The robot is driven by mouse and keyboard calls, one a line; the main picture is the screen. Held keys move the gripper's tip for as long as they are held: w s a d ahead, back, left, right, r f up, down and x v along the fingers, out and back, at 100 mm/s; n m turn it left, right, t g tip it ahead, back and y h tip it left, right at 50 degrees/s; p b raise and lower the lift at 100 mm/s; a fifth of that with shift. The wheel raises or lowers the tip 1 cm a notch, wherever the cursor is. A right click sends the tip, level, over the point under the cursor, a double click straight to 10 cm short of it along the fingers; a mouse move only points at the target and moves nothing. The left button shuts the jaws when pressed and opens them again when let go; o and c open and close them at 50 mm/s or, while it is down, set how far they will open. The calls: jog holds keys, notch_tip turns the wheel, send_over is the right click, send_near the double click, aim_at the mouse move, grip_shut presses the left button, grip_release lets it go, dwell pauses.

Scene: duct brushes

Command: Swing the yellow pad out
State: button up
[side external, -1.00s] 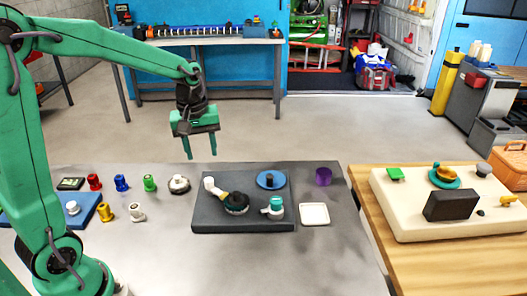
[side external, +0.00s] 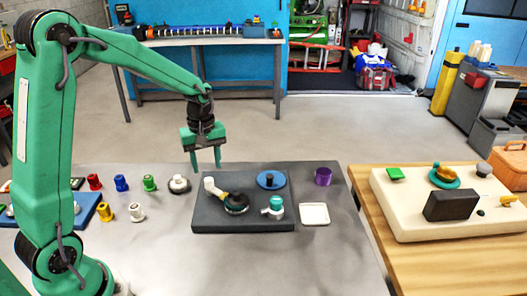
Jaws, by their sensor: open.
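My gripper (side external: 205,166) points down with its two fingers apart and nothing between them. It hangs in the air, in the picture just above the back left part of the dark grey board (side external: 258,221). On this board a yellow piece (side external: 222,196) sits between a white knob (side external: 209,185) and a round black brush (side external: 236,203). Another yellow piece (side external: 508,200) lies at the right of the cream board (side external: 405,214). A yellow-orange part (side external: 447,172) rests on a teal disc there. I cannot tell which of these is the yellow pad.
The grey board also carries a blue disc (side external: 271,180) and a teal and white fitting (side external: 274,207). A purple cup (side external: 323,176) and a white tray (side external: 314,214) stand to its right. Several coloured fittings stand to its left, among them a yellow one (side external: 106,212).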

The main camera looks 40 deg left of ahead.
aim_at(209, 179)
jog(key=shift+f, duration=2.5)
grip_shut()
